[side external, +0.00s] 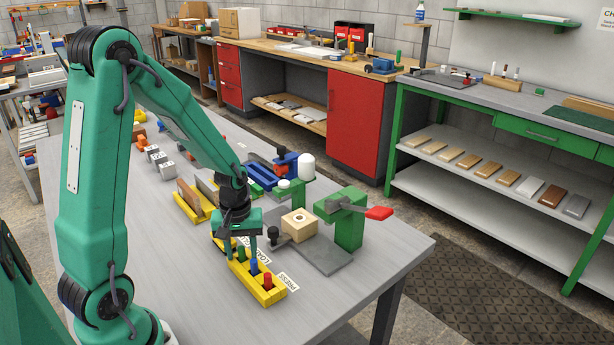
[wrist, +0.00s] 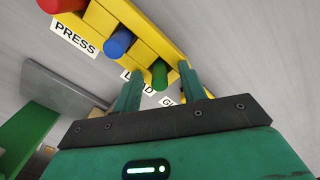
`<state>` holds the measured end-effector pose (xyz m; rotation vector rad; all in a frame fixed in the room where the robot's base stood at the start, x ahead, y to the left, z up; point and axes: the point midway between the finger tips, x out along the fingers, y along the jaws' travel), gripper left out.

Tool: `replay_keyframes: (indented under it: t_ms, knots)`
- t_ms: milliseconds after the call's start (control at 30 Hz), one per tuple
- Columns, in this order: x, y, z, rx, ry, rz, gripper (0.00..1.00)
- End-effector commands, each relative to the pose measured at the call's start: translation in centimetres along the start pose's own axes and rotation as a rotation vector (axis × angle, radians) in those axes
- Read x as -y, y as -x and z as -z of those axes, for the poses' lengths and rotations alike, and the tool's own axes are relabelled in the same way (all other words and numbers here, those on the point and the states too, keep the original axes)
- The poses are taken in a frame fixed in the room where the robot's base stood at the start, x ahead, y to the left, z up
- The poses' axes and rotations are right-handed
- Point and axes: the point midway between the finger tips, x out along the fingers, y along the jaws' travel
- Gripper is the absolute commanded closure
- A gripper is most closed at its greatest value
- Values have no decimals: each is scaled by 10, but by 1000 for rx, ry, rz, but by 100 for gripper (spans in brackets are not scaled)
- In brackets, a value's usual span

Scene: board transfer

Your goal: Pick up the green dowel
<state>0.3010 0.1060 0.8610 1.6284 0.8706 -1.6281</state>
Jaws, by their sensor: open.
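The green dowel (wrist: 159,74) stands in the yellow rack (wrist: 150,22), at one end of a row with a blue dowel (wrist: 118,42) and a red dowel (wrist: 62,4). My gripper (wrist: 160,82) is open, with one finger on each side of the green dowel in the wrist view. I cannot tell whether either finger touches it. In the side view my gripper (side external: 238,245) points down at the far end of the rack (side external: 272,296). There the blue dowel (side external: 254,267) and red dowel (side external: 267,280) show, while the green one is partly hidden by my fingers.
A grey plate (side external: 328,258) with a wooden block (side external: 299,223) and a green clamp with a red handle (side external: 379,213) stands right of the rack. Yellow holders and blue parts sit behind my gripper. The table's near right corner (side external: 400,250) is clear.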

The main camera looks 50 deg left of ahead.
Motion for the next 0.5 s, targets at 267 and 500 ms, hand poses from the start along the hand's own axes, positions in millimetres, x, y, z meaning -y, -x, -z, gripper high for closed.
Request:
replay_keyframes:
  t_ms: [267, 500]
  knots:
    - [0, 0, 0, 0, 0, 0, 59]
    - [0, 0, 0, 0, 0, 0, 98]
